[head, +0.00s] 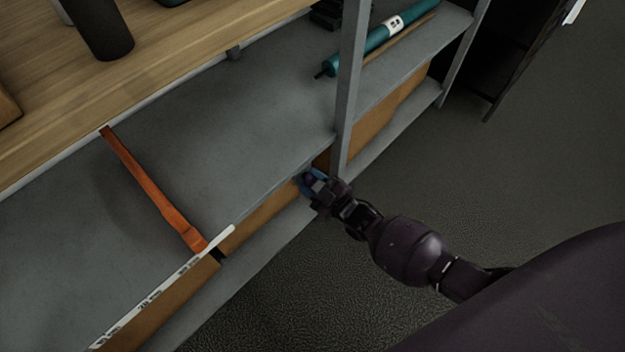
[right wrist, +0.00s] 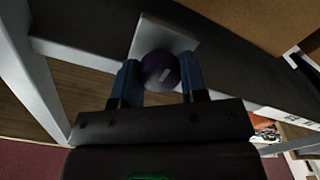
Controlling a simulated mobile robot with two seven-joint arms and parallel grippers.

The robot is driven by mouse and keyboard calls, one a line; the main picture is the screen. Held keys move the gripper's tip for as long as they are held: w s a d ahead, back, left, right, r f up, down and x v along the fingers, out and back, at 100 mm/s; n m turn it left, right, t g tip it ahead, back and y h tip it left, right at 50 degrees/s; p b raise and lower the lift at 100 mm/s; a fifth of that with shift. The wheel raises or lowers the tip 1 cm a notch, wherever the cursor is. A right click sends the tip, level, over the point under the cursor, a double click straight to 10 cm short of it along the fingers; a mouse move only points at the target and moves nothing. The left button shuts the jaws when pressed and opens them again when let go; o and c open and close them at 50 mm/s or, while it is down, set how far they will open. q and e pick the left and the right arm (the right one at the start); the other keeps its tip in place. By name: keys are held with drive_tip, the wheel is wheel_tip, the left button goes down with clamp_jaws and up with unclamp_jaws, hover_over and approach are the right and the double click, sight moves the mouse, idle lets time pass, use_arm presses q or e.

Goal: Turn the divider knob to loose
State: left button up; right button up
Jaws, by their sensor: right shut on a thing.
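The knob (right wrist: 160,70) is dark purple and round, with a small pale mark on its face, and sits before a light grey plate (right wrist: 170,36) in the right wrist view. My right gripper (head: 313,182) is at the shelf's front edge, beside a grey upright post. Its blue fingers stand on either side of the knob and are shut on it. In the head view the gripper mostly hides the knob. Which setting the knob's mark points to cannot be told. My left gripper is not in view.
A grey shelf (head: 230,130) holds an orange strip (head: 150,185) lying across it. A grey post (head: 350,85) rises close to my right gripper. A teal roll (head: 385,40) lies on the shelf beyond it. Open dark floor (head: 520,150) lies to the right.

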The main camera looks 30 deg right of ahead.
drive_tip(key=o, duration=0.9)
drive_tip(key=shift+s+d, duration=0.1)
drive_tip(key=shift+s, duration=0.15)
use_arm(q)
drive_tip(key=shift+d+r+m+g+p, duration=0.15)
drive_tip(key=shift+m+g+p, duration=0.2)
drive_tip(key=shift+p, duration=0.75)
use_arm(e)
drive_tip(key=shift+v, duration=5.15)
